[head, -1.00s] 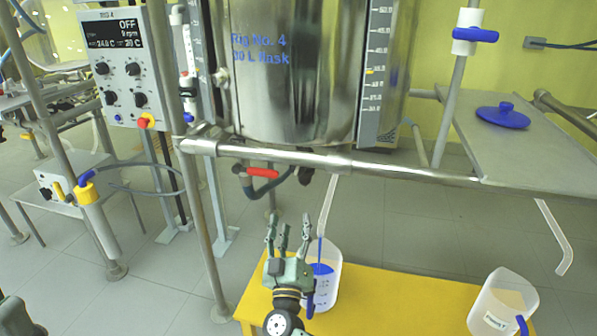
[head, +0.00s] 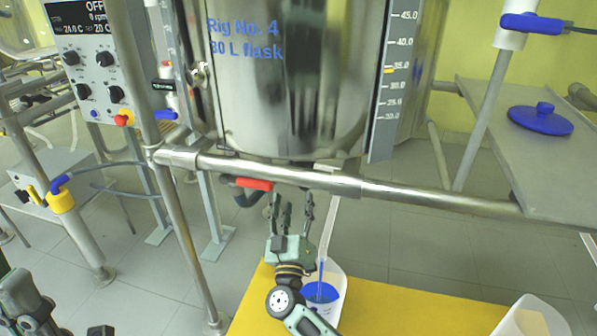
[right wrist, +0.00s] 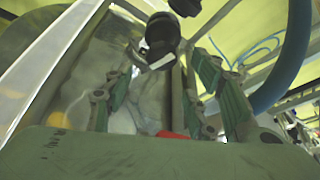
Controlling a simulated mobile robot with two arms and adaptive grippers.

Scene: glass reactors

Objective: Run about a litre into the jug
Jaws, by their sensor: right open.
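A clear jug (head: 335,300) stands on the yellow bench below the flask, with blue liquid (head: 320,292) in it. A pale outlet tube (head: 329,228) slants down towards its mouth, and a thin blue streak (head: 321,270) shows between tube and liquid. The steel 30 L flask (head: 290,90) of Rig No. 4 hangs above. A red valve handle (head: 253,184) sits under it, left of my right gripper (head: 291,203), which is open and empty with fingers pointing up. A red piece also shows in the right wrist view (right wrist: 173,135). My left gripper (head: 25,300) is partly visible at the lower left.
A steel frame rail (head: 420,191) crosses just above my right fingers. A second pale container (head: 530,318) stands at the bench's right. The yellow bench (head: 410,312) is bare between them. A blue lid (head: 541,118) lies on the right shelf. A control box (head: 90,60) reads OFF.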

